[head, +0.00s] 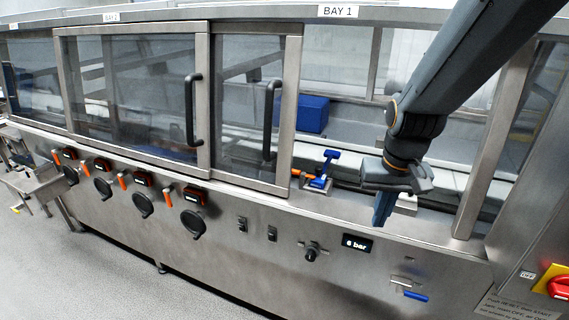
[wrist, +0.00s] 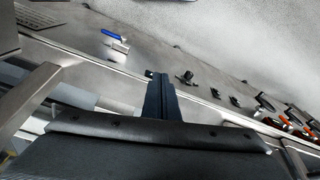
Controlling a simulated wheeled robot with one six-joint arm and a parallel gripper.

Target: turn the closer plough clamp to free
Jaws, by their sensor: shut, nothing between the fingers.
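A blue clamp-like handle (head: 323,170) stands on a small metal block on the ledge inside the open part of Bay 1, with an orange piece (head: 303,173) at its left. I take it for the plough clamp, but I cannot tell for certain. My gripper (head: 381,218) points down to the right of it, over the front ledge, apart from it. Its blue fingers are together and empty; they show in the wrist view (wrist: 160,78) too. The gripper and wrist hide part of the ledge, where a pale metal plate (head: 408,203) shows. No second clamp is clearly visible.
The sliding glass doors with black handles (head: 271,120) stand left of the opening. A steel post (head: 490,150) stands at its right. Below are a pressure display (head: 357,243), a black knob (head: 312,250) and a blue lever (head: 415,296). A blue block (head: 303,114) sits inside.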

